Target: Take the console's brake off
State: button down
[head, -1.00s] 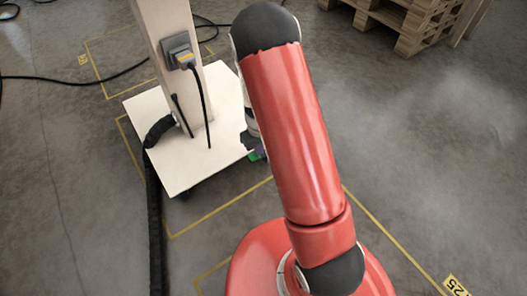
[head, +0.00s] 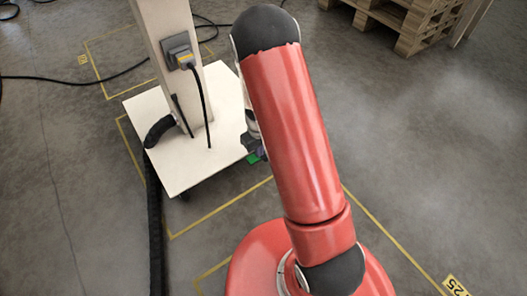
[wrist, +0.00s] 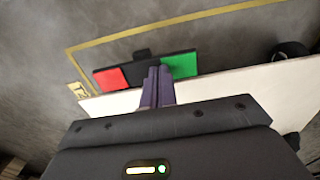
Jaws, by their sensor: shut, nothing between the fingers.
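The console is a pale column (head: 178,75) on a white base plate (head: 185,168). The plate's edge also shows in the wrist view (wrist: 235,87). A dark pedal bar at that edge carries a red pad (wrist: 110,79) on the left and a green pad (wrist: 180,66) on the right. The green pad also shows in the head view (head: 253,159); the red one is hidden there. My gripper (wrist: 159,71) is shut and empty, its purple fingers overlapping the bar beside the green pad's left end. Contact cannot be told. In the head view my arm hides most of the gripper.
A grey plug box (head: 178,48) with a black cable sits on the column. A thick black hose (head: 154,215) runs down from the plate. Yellow lines (head: 220,207) mark the floor. Wooden pallets (head: 410,22) stand at the back right. The floor at right is clear.

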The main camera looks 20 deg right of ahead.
notch_tip(320, 180, up, 7)
jog(key=p, duration=0.4)
jog(key=shift+p, duration=0.3)
dwell(0.4)
jog(key=s+a+r+m+t+p, duration=0.1)
jog(key=s+r+p, duration=0.15)
jog(key=r, duration=1.05)
jog(key=s+r+t+p, duration=0.1)
jog(key=s+r+p, duration=0.15)
jog(key=r, duration=0.95)
jog(key=s+r+m+t+p, duration=0.2)
jog(key=s+r+t+p, duration=0.1)
jog(key=s+r, duration=1.4)
jog(key=shift+d+m+t+p, duration=0.3)
jog(key=shift+d+p, duration=0.05)
jog(key=shift+d, duration=0.1)
jog(key=shift+s, duration=0.1)
